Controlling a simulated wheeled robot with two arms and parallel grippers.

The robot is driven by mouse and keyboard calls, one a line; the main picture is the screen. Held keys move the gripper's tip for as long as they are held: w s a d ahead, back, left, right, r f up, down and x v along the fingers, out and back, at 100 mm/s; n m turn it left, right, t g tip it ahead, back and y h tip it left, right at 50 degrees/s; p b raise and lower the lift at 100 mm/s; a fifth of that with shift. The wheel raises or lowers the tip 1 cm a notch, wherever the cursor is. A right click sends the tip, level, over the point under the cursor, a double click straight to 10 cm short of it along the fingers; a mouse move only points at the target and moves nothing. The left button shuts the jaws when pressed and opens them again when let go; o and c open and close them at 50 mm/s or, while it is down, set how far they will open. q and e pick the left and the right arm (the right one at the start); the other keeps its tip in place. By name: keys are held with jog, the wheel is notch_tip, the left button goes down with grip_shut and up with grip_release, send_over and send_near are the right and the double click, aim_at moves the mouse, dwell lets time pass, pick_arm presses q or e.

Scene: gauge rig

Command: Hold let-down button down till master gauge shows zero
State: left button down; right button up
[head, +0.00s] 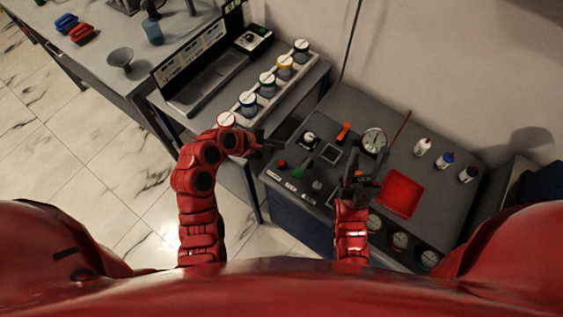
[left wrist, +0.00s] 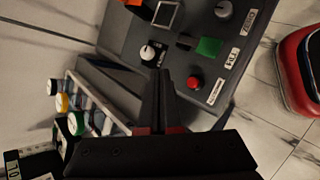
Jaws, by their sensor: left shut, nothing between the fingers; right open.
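The console panel (head: 290,188) carries a red button (head: 282,163), a green part (head: 303,169) and a grey knob (head: 317,185), with white labels along its front edge. The red button also shows in the left wrist view (left wrist: 193,82); its label is too small to read surely. A large white dial (head: 374,140), probably the master gauge, stands at the back; its reading is not legible. My left gripper (head: 264,141) is shut and empty, apart from the red button; its fingers (left wrist: 163,75) show in the wrist view. My right gripper (head: 359,176) is open, over the console.
A red tray (head: 401,193) and several small bottles (head: 447,159) are to the right. Smaller gauges (head: 400,240) line the front right. An orange handle (head: 344,131) stands near the dial.

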pick_arm(q)
notch_tip(320, 180, down, 6)
jog(key=b, duration=0.5)
jog(key=shift+f, duration=0.9)
jog(key=shift+f, duration=0.15)
dwell(0.9)
jog(key=shift+f, duration=0.2)
jog(key=shift+f, duration=0.65)
dwell(2.8)
jog(key=shift+r, duration=0.15)
dwell(0.6)
jog(key=shift+r+p, duration=0.85)
